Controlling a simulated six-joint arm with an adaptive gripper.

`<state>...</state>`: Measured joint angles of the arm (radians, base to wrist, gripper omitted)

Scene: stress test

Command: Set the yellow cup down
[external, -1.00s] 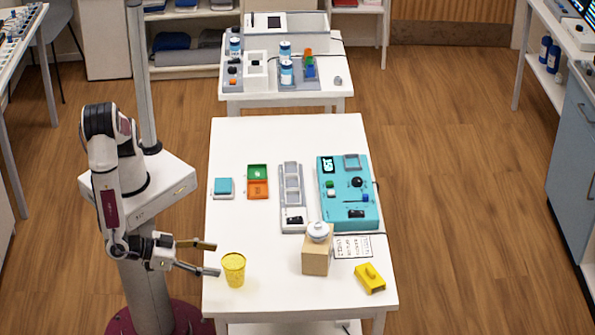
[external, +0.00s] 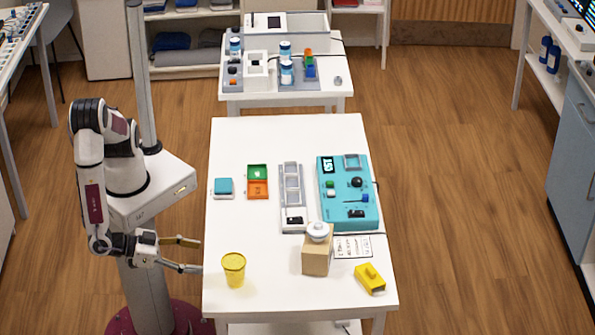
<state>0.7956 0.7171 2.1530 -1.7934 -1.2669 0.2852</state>
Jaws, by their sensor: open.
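The yellow cup (external: 234,270) stands upright on the white table (external: 270,295), near its front left corner. My gripper (external: 201,256) is open and empty. Its two fingers point right, toward the cup, and end by the table's left edge. A gap shows between the fingertips and the cup, so they are apart.
A wooden block (external: 316,258) with a white round object (external: 318,232) on top stands right of the cup. A yellow block-like object (external: 370,279) lies at the front right. A teal panel (external: 345,195), a grey tray (external: 291,190) and small coloured boxes (external: 258,182) lie farther back.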

